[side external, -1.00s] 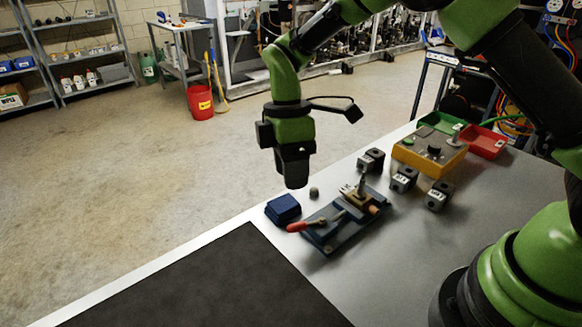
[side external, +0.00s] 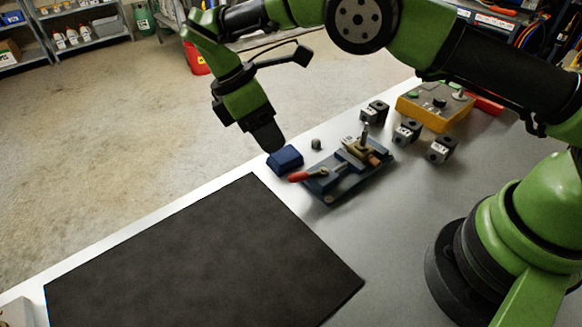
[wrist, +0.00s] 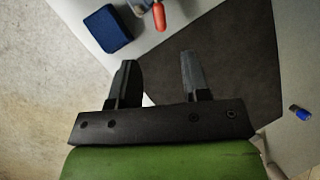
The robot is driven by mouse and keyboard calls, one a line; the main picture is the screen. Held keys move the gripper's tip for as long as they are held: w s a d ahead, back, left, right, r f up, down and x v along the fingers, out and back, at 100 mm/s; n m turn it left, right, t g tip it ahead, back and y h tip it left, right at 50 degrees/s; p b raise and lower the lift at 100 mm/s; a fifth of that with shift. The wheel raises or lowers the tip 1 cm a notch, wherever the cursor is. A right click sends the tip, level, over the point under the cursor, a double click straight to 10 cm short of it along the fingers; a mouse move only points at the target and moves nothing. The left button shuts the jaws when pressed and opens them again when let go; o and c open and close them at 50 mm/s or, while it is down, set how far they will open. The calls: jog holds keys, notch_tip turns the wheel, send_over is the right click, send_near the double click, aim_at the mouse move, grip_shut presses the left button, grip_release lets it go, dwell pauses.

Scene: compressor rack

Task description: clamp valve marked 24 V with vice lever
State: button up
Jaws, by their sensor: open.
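The vice (side external: 345,172) is a blue-grey fixture on the table with a red-handled lever (side external: 299,177) pointing left toward the black mat. A brass-coloured valve (side external: 358,150) with an upright stem sits in the vice; its marking is too small to read. In the wrist view the red lever handle (wrist: 159,16) shows at the top edge, with only a corner of the vice beside it. My gripper (wrist: 158,75) is open and empty, its two fingers apart over the table's edge and mat. In the side view my gripper (side external: 270,145) hangs just above and behind the blue block, left of the vice.
Several dark blocks with white labels (side external: 407,131) stand to the right, near a yellow control box (side external: 435,107). The black mat (side external: 200,260) is clear.

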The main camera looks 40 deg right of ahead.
aim_at(294, 175)
jog(key=x, duration=0.9)
grip_shut()
